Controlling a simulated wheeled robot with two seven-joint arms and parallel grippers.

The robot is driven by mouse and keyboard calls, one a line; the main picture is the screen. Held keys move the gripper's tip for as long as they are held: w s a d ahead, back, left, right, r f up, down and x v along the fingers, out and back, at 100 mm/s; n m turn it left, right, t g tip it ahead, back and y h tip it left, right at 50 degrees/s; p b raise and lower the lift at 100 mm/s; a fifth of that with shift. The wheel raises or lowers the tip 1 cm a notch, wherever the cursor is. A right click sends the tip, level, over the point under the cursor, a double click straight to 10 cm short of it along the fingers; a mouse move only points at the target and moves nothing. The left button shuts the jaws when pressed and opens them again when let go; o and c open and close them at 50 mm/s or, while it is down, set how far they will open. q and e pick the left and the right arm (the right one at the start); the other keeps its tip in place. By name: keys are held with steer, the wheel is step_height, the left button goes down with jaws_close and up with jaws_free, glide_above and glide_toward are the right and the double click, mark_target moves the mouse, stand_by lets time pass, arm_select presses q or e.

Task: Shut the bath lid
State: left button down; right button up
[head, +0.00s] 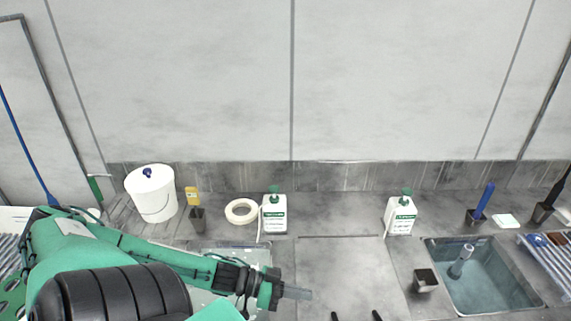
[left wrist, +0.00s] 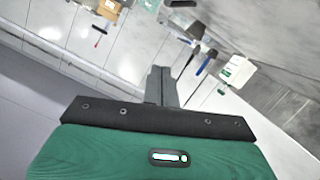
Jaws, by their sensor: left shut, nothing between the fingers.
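My left gripper (head: 297,293) reaches in from the left, shut and empty, its grey fingers together above the worktop. It also shows in the left wrist view (left wrist: 162,86), pointing away from the camera. A flat grey square panel (head: 350,270) lies just right of the fingertips, flush with the worktop; I cannot tell whether it is the bath lid. Two short dark upright pieces, the left one (head: 335,316) and the right one (head: 377,315), show at the bottom edge, mostly cut off. An open basin (head: 480,285) with bluish inner walls is at the right. My right gripper is out of view.
A white bucket (head: 152,195), a tape ring (head: 241,211), a left pump bottle (head: 274,214) and a right pump bottle (head: 400,214) stand along the back. A small dark cup (head: 426,280) is left of the basin. A slatted rack (head: 552,262) is at the far right.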

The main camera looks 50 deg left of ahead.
arm_select(q)
steer(key=shift+v, duration=1.95)
steer(key=shift+s+d, duration=0.1)
steer(key=shift+d, duration=0.05)
